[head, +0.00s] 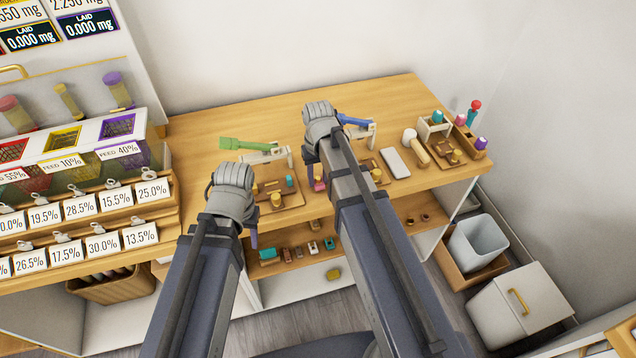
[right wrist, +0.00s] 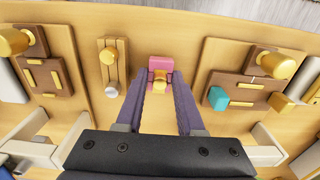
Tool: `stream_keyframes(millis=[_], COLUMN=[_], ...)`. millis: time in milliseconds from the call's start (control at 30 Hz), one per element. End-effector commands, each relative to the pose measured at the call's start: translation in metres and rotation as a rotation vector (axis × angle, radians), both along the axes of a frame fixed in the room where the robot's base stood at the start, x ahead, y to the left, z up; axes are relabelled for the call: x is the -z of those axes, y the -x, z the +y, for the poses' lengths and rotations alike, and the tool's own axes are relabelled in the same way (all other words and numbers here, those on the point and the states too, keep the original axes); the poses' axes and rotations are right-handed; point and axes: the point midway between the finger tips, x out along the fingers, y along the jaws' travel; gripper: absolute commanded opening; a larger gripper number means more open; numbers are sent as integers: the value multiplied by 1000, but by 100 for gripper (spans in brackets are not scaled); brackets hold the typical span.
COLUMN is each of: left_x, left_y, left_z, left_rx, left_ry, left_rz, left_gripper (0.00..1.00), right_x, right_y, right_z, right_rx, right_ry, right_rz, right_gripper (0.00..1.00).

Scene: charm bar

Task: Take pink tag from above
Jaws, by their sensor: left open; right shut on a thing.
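The pink tag (right wrist: 161,64) is a small pink block with a gold knob (right wrist: 160,84) at its near side. In the right wrist view it sits between the tips of my right gripper (right wrist: 161,88), which is shut on it from above. In the head view the pink tag (head: 318,185) shows beside my right forearm, close to the wood surface; the right fingertips are mostly hidden there. I cannot tell whether the tag touches the counter. My left gripper (head: 254,239) is open and empty, near the front edge of the counter.
A green-handled press (head: 248,145) and a blue-handled one (head: 354,121) stand behind. A white slab (head: 395,163) lies to the right. A lower shelf (head: 290,262) holds several small blocks.

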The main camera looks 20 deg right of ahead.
Motion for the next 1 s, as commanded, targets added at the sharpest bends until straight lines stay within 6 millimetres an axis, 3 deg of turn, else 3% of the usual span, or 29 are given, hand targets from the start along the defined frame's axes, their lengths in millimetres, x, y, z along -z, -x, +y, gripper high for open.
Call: stream_keyframes(millis=[700,1000], left_x=[-44,-46], left_y=[0,0], left_z=[0,0], left_rx=[0,0], left_ry=[0,0], left_rz=[0,0], left_gripper=[50,50], right_x=[-44,-46], right_y=[0,0], right_z=[0,0], right_rx=[0,0], right_ry=[0,0], right_rz=[0,0], right_gripper=[0,0])
